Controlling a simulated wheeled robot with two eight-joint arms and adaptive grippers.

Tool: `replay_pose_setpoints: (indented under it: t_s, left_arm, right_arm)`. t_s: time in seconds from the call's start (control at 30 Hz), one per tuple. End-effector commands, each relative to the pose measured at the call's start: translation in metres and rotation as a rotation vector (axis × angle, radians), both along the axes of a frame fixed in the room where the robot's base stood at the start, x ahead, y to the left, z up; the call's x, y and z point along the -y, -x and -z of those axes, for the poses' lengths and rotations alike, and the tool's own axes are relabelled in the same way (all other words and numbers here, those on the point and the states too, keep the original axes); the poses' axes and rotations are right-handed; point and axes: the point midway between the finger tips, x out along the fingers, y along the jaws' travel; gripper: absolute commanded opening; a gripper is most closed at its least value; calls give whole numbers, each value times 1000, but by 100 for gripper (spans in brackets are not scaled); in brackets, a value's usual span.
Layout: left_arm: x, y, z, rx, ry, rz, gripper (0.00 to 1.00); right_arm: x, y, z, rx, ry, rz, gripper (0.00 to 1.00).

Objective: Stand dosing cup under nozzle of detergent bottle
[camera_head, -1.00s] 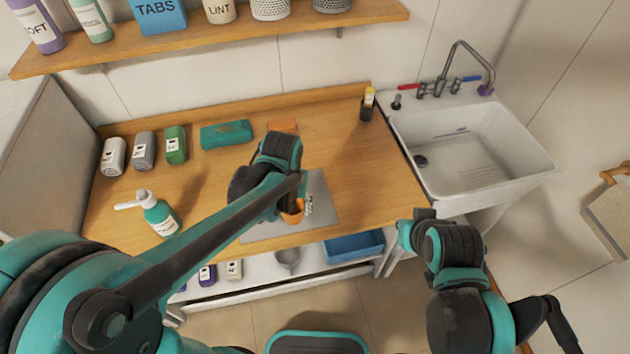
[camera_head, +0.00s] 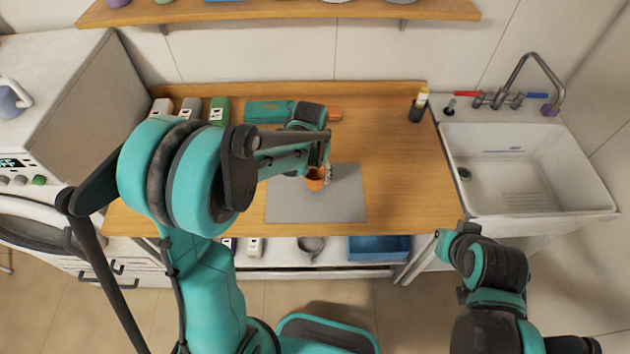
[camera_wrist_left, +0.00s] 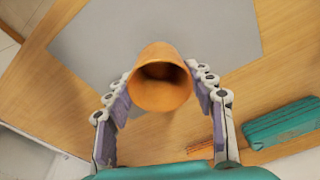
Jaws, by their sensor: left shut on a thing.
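The dosing cup (camera_head: 314,183) is a small orange cup, over the grey mat (camera_head: 285,205). My left gripper (camera_head: 326,174) is shut on it. In the left wrist view the cup (camera_wrist_left: 160,88) sits between the two fingers of the gripper (camera_wrist_left: 163,92), its open dark mouth towards the camera. I cannot tell whether the cup touches the mat. The teal detergent pump bottle is not visible now; my left arm covers that left part of the counter. The right arm shows at lower right, but I make out no fingers.
A dark yellow-topped bottle (camera_head: 418,106) stands near the sink (camera_head: 525,170). The counter (camera_head: 400,175) right of the mat is clear. A blue bin (camera_head: 380,248) sits below.

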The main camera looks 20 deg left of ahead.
Motion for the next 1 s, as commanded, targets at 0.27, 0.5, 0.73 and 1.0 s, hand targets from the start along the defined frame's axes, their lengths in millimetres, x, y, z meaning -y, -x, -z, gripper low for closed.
replay_pose_setpoints:
  t_s: [0.27, 0.5, 0.73, 1.0]
  left_arm:
    - [1, 0, 36, 0, 0, 0, 34]
    - [1, 0, 36, 0, 0, 0, 34]
    - [1, 0, 38, 0, 0, 0, 75]
    - [1, 0, 38, 0, 0, 0, 75]
  right_arm:
    - [0, 0, 11, 0, 0, 0, 0]
    - [0, 0, 11, 0, 0, 0, 0]
    - [0, 0, 14, 0, 0, 0, 0]
    - [0, 0, 13, 0, 0, 0, 0]
